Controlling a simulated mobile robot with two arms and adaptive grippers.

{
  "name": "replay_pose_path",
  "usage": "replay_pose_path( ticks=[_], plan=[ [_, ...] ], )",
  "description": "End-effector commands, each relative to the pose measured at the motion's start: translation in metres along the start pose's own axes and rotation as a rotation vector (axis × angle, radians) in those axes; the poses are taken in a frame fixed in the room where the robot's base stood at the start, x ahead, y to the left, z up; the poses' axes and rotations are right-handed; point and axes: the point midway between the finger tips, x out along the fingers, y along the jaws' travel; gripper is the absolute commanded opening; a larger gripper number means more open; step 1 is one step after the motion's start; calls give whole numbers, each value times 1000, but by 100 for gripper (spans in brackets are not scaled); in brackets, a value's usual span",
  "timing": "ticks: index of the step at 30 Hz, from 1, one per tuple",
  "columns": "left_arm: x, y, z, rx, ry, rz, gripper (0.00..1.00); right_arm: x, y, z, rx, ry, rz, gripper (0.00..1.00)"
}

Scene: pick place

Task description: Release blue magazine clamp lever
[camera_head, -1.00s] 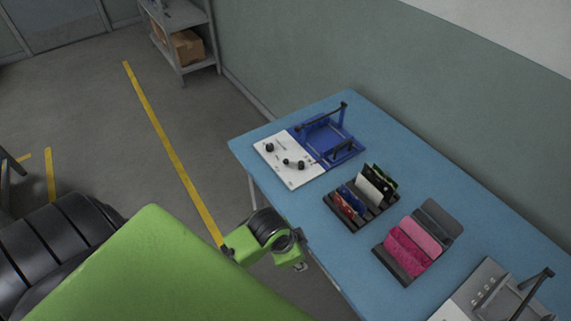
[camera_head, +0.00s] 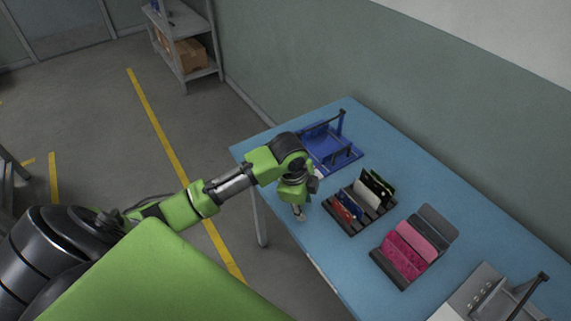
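The blue magazine (camera_head: 347,159) is a blue fixture at the far left end of the blue table. A dark bar with an upright post (camera_head: 341,121) stands at its back, and a lower dark handle sits at its front right. I cannot tell which part is the clamp lever. My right gripper is not in view.
On the blue table (camera_head: 400,147), a dark rack (camera_head: 352,227) with several coloured cards stands just right of my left gripper. A second rack with pink pieces (camera_head: 403,250) and a grey fixture (camera_head: 484,289) are farther right. A wall runs behind the table.

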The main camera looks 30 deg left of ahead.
Motion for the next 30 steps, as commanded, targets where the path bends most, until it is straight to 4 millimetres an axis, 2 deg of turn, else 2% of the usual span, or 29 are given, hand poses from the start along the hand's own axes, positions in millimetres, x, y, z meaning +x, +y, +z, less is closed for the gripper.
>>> replay_pose_path(
  ticks=[1,6,10,15,20,23,30],
  plan=[
    [-13,-28,15,48,-25,-7,32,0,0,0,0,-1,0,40],
    [-57,-90,56,183,-65,6,32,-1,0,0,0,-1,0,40],
    [-88,-121,81,238,-74,10,32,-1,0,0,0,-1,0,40],
    [-107,-137,96,268,-73,13,32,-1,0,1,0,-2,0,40],
    [-98,-138,98,272,-71,16,32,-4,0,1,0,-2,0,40],
    [-82,-138,99,272,-72,17,32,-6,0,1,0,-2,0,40],
    [-30,-137,102,271,-71,17,32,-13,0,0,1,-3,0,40]
  ],
)
